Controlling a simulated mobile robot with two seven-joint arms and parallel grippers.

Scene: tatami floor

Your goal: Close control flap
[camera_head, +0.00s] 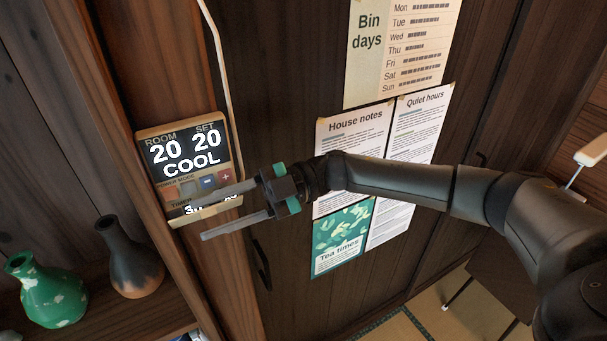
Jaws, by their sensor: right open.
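The wall control panel (187,152) is at the left of the head view, on a wooden post. Its lit display reads ROOM 20, SET 20, COOL. Below are small coloured buttons and a TIMER readout, partly hidden by my gripper. A pale strip (189,216) runs along the panel's lower edge; I cannot tell whether it is the control flap or how far that flap is open. My right gripper (200,217) is open and empty, its two grey fingers reaching left across the panel's lower part. I cannot tell whether they touch it. My left gripper is not in view.
A green vase (45,290) and a dark brown vase (130,258) stand on a wooden shelf below left of the panel. Posters, including House notes (350,135), hang on the dark door behind my right arm. A white cable rises from the panel.

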